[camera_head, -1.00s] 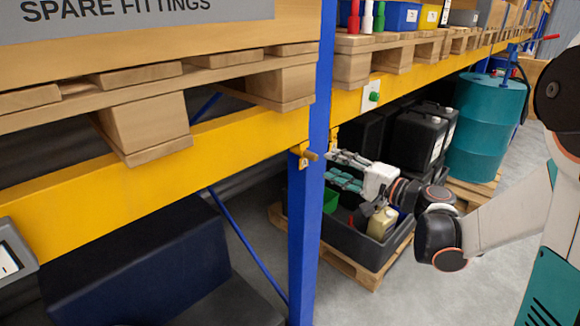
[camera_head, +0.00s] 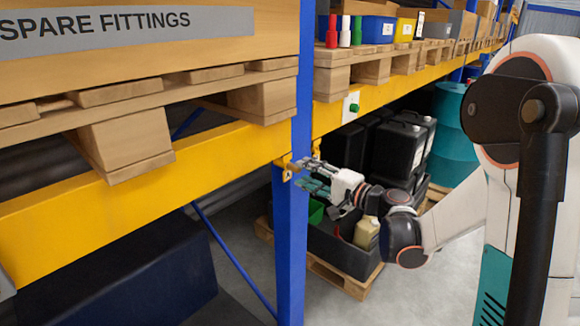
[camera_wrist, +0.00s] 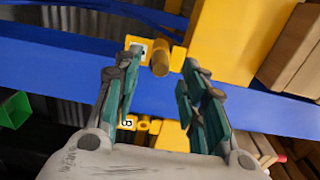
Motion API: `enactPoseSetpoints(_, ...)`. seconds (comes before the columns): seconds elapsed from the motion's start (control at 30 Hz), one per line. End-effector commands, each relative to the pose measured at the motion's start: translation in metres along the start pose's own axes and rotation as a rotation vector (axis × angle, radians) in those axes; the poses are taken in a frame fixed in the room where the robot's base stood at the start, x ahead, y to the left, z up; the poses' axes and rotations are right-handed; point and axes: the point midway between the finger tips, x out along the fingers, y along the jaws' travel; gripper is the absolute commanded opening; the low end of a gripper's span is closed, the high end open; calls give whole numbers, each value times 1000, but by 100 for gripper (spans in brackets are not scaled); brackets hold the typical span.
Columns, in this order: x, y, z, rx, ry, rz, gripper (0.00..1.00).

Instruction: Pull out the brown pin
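The brown pin (camera_wrist: 161,57) is a short, stubby cylinder sticking out of a yellow bracket (camera_wrist: 139,48) on the blue rack post (camera_wrist: 70,70). In the wrist view it shows between the tips of my gripper (camera_wrist: 162,66), whose two green-padded fingers are spread, with gaps on both sides. I cannot tell whether the fingertips reach past the pin's end. In the head view my gripper (camera_head: 302,175) is beside the post (camera_head: 291,240), close to the yellow bracket (camera_head: 284,165); the pin is small and partly hidden there.
A yellow beam (camera_head: 140,185) carries pallets and a spare fittings box (camera_head: 130,45). A second yellow fitting (camera_wrist: 145,124) with a tag lies nearer my palm in the wrist view. A green button (camera_head: 353,107), dark bin (camera_head: 345,250) and teal drum (camera_head: 455,135) are to the right.

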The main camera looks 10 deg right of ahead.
Motion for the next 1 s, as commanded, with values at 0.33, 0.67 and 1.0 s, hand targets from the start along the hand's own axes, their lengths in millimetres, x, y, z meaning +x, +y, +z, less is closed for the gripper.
enactPoseSetpoints(0.33, 35, 0, 0, 0, -1, 0, 38)
enactPoseSetpoints(0.67, 40, 0, 0, 0, 0, 0, 38)
enactPoseSetpoints(1.0, 40, 0, 0, 0, 0, 0, 38)
